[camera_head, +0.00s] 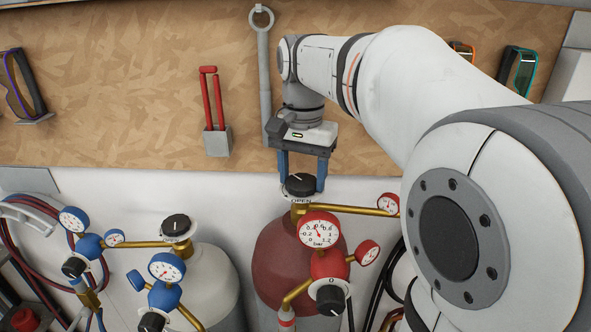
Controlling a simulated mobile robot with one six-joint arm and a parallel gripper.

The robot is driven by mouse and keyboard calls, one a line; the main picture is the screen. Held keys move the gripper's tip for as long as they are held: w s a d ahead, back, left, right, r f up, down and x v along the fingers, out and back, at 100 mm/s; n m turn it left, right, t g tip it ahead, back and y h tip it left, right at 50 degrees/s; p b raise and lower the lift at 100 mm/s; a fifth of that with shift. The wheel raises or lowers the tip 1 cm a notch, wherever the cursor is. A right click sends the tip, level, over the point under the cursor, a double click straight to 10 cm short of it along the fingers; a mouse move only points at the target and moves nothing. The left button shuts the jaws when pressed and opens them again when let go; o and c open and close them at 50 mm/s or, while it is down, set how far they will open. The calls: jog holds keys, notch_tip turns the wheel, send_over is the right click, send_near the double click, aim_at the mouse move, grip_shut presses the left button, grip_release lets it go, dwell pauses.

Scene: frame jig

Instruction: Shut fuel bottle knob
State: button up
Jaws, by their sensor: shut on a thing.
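The fuel bottle (272,262) is the dark red cylinder at the middle bottom. Its black knob (299,183) sits on top, over a pale ring (298,198) where the word OPEN can be read. A white mark shows on the knob's top. My gripper (301,185) points down from above, with its blue fingers on the left and right sides of the knob, shut on it. A red pressure gauge (320,230) and regulator (329,265) stand in front of the bottle's brass valve.
A white bottle (212,280) with its own black knob (177,226) and blue gauges (166,268) stands to the left. A brass pipe (350,210) runs right to a small red gauge (388,204). Red-handled tool (212,100) and glasses (24,85) hang on the board behind.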

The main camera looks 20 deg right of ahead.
aim_at(302, 180)
jog(key=m, duration=0.4)
jog(key=shift+w+r+m, duration=0.1)
jog(key=shift+r+m, duration=0.05)
jog(key=shift+m, duration=0.15)
jog(key=shift+m+p, duration=0.3)
jog(key=shift+m, duration=1.7)
jog(key=o, duration=0.9)
jog(key=shift+w, duration=0.1)
jog(key=shift+o, duration=0.4)
notch_tip(302, 180, up, 8)
jog(key=shift+f, duration=0.2)
